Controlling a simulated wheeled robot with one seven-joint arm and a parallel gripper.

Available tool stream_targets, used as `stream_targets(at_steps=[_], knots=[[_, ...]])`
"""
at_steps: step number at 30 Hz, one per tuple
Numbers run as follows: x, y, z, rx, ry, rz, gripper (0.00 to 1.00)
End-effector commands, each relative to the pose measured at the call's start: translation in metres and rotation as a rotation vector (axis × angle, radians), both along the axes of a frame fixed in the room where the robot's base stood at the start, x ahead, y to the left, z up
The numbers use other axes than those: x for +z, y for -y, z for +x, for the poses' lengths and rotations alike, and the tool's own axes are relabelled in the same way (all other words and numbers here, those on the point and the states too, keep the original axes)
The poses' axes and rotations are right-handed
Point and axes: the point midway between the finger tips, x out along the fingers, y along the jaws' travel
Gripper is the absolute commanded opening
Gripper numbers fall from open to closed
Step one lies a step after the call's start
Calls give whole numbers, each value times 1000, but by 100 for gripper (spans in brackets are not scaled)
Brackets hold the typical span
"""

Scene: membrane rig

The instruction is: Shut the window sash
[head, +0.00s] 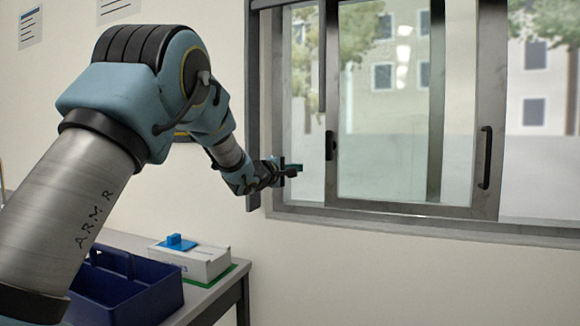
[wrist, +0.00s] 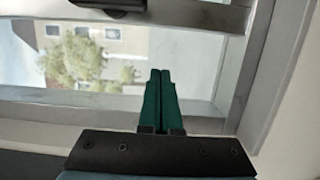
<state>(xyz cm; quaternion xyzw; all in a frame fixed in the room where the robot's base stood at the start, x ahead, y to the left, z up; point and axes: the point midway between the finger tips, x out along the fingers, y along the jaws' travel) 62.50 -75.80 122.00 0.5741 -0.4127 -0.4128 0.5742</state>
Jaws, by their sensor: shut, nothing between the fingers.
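The window sash (head: 490,70) is a grey metal frame with a pane. Its left upright stands well to the right of the window frame's left jamb (head: 276,110), with a bright strip between them. A dark latch-like fitting (head: 330,145) sits on that left upright, and a black bar handle (head: 486,157) is on the right upright. My gripper (head: 293,168) is in front of the strip, left of the fitting and apart from it. In the wrist view, its green fingers (wrist: 160,92) are together and empty, over the frame corner. A dark fitting (wrist: 110,5) is cut off at the top edge.
A table (head: 210,300) stands below left of the window. It holds a blue divided tray (head: 130,300) and a white box (head: 200,262) with a blue item (head: 178,242) on top. The wall below the window is bare.

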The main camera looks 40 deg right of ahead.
Motion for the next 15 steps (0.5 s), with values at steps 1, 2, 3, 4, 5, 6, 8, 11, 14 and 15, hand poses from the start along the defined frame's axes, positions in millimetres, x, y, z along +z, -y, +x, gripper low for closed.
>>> stream_targets(at_steps=[1, 2, 3, 4, 5, 6, 8, 11, 14, 15], knots=[[2, 11, 3, -2, 2, 2, 0], [2, 17, 4, -2, 1, 1, 0], [2, 24, 7, -1, 1, 1, 0], [3, 29, 10, 0, 2, 2, 0], [2, 35, 11, 0, 1, 3, 0], [2, 42, 13, -1, 1, 1, 0], [3, 48, 5, -4, 1, 1, 0], [2, 54, -7, -2, 1, 1, 0], [1, 59, -14, -1, 1, 1, 0], [1, 60, -15, 0, 0, 1, 0]])
